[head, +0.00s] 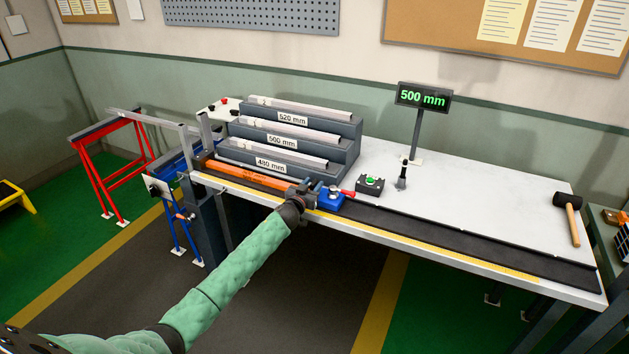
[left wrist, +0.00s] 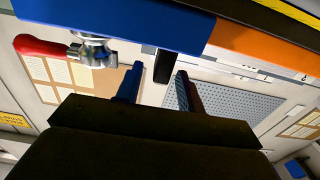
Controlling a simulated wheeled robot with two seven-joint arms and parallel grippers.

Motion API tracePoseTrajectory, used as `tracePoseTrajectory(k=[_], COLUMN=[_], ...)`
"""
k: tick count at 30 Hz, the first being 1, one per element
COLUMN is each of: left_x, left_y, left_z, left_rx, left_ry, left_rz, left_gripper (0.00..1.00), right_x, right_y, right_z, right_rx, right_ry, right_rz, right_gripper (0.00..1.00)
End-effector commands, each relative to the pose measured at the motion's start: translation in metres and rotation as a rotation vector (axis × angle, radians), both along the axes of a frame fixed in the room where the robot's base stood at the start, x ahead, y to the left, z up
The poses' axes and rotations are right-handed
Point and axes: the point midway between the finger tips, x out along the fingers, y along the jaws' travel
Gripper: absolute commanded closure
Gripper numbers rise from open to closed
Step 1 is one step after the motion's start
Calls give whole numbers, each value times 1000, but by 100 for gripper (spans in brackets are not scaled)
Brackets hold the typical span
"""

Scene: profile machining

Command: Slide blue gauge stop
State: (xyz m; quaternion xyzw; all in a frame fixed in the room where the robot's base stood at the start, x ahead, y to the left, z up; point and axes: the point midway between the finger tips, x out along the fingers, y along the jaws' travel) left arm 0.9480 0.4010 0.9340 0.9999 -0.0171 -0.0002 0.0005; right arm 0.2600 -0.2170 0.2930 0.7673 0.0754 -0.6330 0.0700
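The blue gauge stop (head: 332,199) sits on the dark rail (head: 450,230) along the table's front edge, with a red-handled clamp lever (head: 348,194) on its right. In the left wrist view, the stop (left wrist: 120,20) fills the top, with its red handle (left wrist: 38,46) at left. An orange profile (head: 250,183) lies on the rail to the left of the stop. My left gripper (head: 312,190) is just left of the stop. Its fingers (left wrist: 157,88) are apart, with a dark post (left wrist: 165,66) of the stop partly between them; contact is unclear. My right gripper is out of view.
A display (head: 423,97) reads 500 mm. A stepped rack (head: 345,150) labelled 520, 500 and 480 mm holds metal profiles behind the rail. The rail right of the stop is clear.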

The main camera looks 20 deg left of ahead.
Motion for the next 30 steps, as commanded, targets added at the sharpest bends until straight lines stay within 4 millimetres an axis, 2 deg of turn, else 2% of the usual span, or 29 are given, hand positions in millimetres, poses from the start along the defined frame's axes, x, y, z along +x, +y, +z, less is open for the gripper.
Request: tracePoseTrajectory(k=[6,16,17,21,23,30], left_x=[17,20,20,20,20,20], left_y=[-1,-1,-1,-1,-1,-3], left_z=[1,-1,-1,-1,-1,-1], left_rx=[0,1,1,1,1,1], left_ry=[0,1,1,1,1,0], left_rz=[0,0,0,0,0,0], left_gripper=[62,62,64,91,100,100], right_x=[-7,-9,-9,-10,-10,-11], right_y=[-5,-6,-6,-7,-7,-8], right_z=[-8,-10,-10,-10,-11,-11], right_rx=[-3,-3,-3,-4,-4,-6], right_ry=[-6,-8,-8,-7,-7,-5], right_rz=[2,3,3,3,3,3], right_gripper=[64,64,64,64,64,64])
